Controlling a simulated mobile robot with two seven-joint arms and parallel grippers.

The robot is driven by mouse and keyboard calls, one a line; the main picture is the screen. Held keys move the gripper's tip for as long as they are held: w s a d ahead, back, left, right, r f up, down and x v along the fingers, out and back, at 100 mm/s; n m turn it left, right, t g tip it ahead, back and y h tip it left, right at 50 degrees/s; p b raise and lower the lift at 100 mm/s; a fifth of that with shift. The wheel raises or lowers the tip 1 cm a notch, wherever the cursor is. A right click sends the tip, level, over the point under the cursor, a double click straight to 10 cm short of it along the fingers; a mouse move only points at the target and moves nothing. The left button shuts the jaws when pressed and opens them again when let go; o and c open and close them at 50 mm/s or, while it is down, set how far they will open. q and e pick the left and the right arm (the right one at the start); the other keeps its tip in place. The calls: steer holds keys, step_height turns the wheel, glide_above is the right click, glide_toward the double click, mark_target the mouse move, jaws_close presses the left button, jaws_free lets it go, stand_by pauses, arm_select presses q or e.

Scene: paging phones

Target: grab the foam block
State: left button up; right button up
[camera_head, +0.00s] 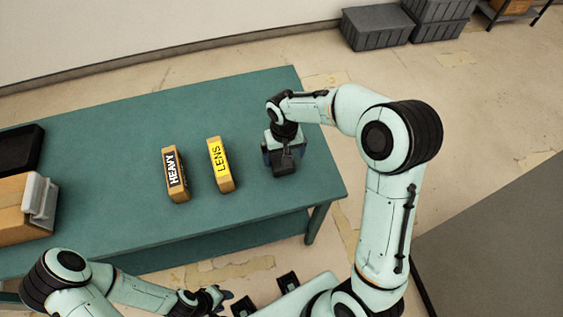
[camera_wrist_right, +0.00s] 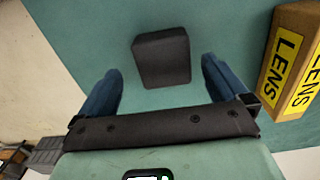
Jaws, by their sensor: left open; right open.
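A dark grey block, which I take to be the foam block (camera_wrist_right: 162,58), lies on the teal table (camera_head: 110,120). In the right wrist view it sits between and a little beyond the two blue fingertips of my right gripper (camera_wrist_right: 160,75), with clear gaps on both sides. My right gripper is open, pointing down over the right end of the table in the head view (camera_head: 283,152). My left gripper (camera_head: 219,298) is open and empty, low in front of the table.
A yellow-labelled LENS box (camera_head: 220,165) stands left of my right gripper, with a HEAVY box (camera_head: 175,175) farther left. A cardboard box (camera_head: 22,210) and a black tray (camera_head: 20,148) are at the table's left end. Grey crates (camera_head: 376,27) stand on the floor behind.

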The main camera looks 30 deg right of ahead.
steer(key=f, duration=0.5)
steer(key=shift+w+a+f, duration=0.1)
steer(key=shift+w+f, duration=0.05)
steer(key=shift+w, duration=0.25)
steer(key=c, duration=1)
steer(key=shift+o, duration=0.2)
